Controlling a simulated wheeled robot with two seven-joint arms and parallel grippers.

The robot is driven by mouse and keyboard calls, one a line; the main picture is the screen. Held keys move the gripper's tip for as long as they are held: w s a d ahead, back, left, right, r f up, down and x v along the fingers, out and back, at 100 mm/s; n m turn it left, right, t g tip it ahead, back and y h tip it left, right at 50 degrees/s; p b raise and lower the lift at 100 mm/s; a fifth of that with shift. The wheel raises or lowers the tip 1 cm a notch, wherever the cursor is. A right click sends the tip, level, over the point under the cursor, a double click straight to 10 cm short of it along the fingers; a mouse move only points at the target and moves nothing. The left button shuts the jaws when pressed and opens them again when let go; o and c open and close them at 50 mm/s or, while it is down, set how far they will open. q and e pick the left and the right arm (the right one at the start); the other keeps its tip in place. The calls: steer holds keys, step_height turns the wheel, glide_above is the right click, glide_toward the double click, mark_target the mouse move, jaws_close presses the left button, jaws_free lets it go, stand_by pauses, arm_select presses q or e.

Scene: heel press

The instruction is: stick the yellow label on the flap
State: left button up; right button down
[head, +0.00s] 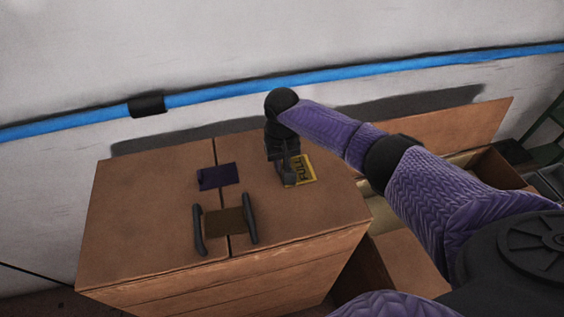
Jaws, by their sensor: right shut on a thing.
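The yellow label (304,168) with dark print is at the right flap (325,202) of a closed cardboard box, right of the centre seam. My right gripper (287,172) points down at the label's left side and is shut on it. The fingertips partly cover the label. I cannot tell whether the label touches the flap or is just above it. My left gripper is not in view.
A dark purple patch (218,176) lies across the seam. In front of it is a brown patch (225,221) between two dark bars (198,230). An open cardboard box (455,125) stands at the right. A blue rail (215,94) runs along the wall behind.

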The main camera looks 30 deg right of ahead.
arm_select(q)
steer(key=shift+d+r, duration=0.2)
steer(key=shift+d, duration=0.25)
arm_select(e)
steer(key=shift+s+f, duration=0.1)
steer(key=shift+f, duration=0.05)
steer(key=c, duration=0.8)
jaws_free()
steer(key=shift+o, duration=0.7)
steer(key=o, duration=0.5)
steer(key=shift+c, duration=0.2)
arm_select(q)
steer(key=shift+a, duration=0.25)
